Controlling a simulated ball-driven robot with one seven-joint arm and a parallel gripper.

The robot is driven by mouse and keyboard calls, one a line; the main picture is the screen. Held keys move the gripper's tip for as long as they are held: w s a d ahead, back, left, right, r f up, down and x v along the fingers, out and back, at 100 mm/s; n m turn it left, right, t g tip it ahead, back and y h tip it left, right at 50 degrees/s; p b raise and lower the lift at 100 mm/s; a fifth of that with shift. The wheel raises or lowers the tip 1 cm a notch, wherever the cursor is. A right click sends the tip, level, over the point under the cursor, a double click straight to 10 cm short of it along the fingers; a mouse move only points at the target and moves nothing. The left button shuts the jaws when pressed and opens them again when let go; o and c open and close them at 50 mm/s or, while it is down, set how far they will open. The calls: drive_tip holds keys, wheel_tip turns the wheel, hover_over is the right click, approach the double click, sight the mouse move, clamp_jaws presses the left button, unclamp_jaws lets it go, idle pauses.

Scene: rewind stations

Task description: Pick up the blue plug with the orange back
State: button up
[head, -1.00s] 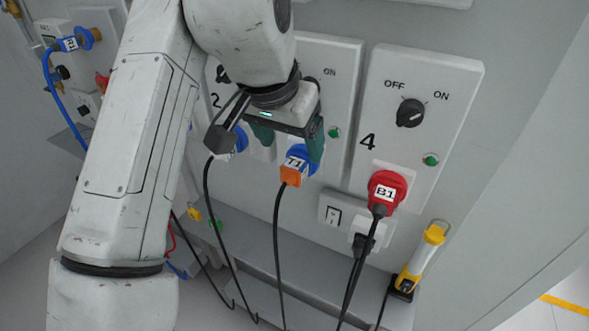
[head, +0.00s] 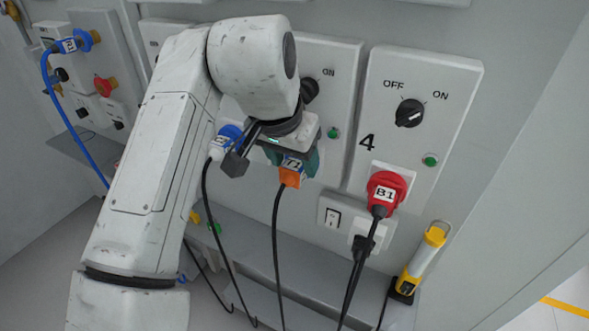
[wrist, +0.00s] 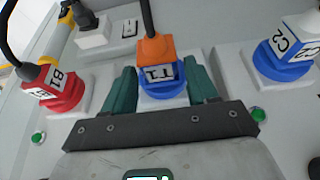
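The blue plug with the orange back (head: 290,176) is labelled T1 and sits in a socket on the panel, its black cable hanging down. In the wrist view the plug (wrist: 159,72) is upside down, orange end at the top. My gripper (head: 293,160) is at the plug, with one green finger on each side of it. In the wrist view my gripper (wrist: 160,80) is open around the blue part, close to its sides; I cannot tell whether either finger touches. In the head view my gripper hides most of the blue part.
A blue and white plug (head: 219,142), labelled C2 in the wrist view (wrist: 288,52), is left of my gripper in the head view. The red B1 plug (head: 386,190) is to the right. A yellow tool (head: 425,257) stands further right. Cables hang below.

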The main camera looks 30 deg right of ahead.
sight(292, 165)
drive_tip(key=c, duration=0.8)
drive_tip(key=shift+s+a+r, duration=0.1)
drive_tip(key=shift+a+r, duration=0.05)
drive_tip(key=shift+r, duration=0.1)
drive_tip(key=shift+s+a+r+p, duration=0.2)
drive_tip(key=shift+a+r+p, duration=0.15)
drive_tip(key=shift+r+p, duration=0.2)
drive_tip(key=shift+s+a+r+p, duration=0.2)
drive_tip(key=shift+a+r+p, duration=0.15)
drive_tip(key=shift+p, duration=0.2)
drive_tip(key=shift+c, duration=1)
drive_tip(key=s+a+r+p, duration=0.4)
drive_tip(key=s+a, duration=0.3)
drive_tip(key=a, duration=0.2)
drive_tip(key=shift+v, duration=0.95)
drive_tip(key=shift+w, duration=0.1)
